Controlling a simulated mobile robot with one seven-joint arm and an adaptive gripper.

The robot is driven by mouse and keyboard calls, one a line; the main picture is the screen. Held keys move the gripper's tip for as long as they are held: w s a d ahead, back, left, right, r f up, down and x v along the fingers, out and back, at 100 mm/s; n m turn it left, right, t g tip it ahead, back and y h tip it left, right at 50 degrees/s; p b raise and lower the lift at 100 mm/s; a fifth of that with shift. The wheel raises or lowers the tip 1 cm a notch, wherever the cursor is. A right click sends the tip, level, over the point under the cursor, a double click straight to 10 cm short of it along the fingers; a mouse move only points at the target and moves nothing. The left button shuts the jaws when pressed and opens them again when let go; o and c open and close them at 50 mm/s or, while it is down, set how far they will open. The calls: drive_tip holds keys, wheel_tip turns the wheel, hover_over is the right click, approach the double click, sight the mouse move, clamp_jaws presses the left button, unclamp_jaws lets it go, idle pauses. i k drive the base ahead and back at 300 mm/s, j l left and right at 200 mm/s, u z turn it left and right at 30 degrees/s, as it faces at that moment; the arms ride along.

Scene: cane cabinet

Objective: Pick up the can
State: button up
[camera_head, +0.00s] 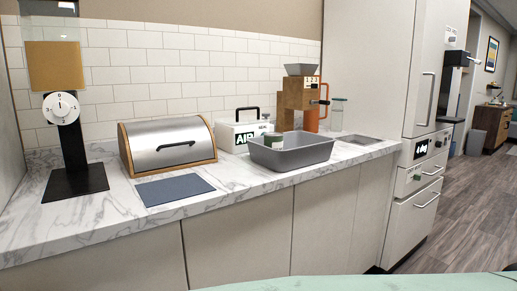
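A small green can (273,142) with a pale top shows at the left end of the grey tub (292,159) on the marble counter. Its lower part is hidden by the tub's front wall, and I cannot tell for sure whether it stands inside the tub or just behind it. My gripper is not in view.
On the counter (107,212) stand a scale-like device with a dial (62,108), a bread box (168,145), a flat blue mat (174,190), a white box marked AIR (240,132), a wooden grinder (298,95) and a glass jar (337,115). A pale green surface (400,284) edges the bottom.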

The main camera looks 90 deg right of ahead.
sight(274, 140)
drive_tip(key=z, duration=2.7)
